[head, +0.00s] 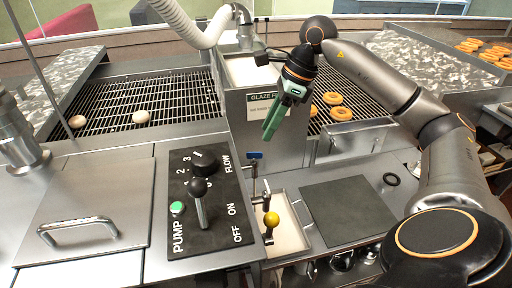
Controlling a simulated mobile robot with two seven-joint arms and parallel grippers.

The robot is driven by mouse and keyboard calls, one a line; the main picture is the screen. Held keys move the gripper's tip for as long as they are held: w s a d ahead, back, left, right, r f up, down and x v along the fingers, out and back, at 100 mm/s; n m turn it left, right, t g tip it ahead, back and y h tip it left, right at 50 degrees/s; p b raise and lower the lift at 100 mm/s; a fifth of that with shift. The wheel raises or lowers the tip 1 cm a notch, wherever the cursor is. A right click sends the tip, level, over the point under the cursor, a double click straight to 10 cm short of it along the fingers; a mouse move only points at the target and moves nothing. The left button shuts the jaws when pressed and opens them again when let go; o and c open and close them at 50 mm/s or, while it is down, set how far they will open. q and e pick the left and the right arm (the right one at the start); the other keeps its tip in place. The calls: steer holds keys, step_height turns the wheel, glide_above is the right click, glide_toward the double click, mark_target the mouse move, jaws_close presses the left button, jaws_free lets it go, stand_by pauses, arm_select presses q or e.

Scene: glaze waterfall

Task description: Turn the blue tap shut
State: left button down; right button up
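The blue tap (254,156) is a small valve with a flat blue handle at the middle of the machine, just below the glaze sign. Its stem runs down towards the pale basin. My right gripper (271,128), with green fingers, hangs above and slightly right of the blue tap, apart from it and pointing down-left. It is seen from the side, so I cannot tell whether the fingers are open or shut. It overlaps the glaze sign (258,112). My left gripper is not in view.
A yellow-knobbed lever (271,219) stands over the pale basin (290,238). A black pump panel (211,200) with a ball-topped lever and flow dial is to the left. A grey plate (348,211) lies clear.

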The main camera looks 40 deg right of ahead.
mark_target(254, 156)
steer(key=x, duration=0.7)
steer(key=shift+w+a+f, duration=0.1)
steer(key=shift+w, duration=0.05)
jaws_close()
stand_by(0.3)
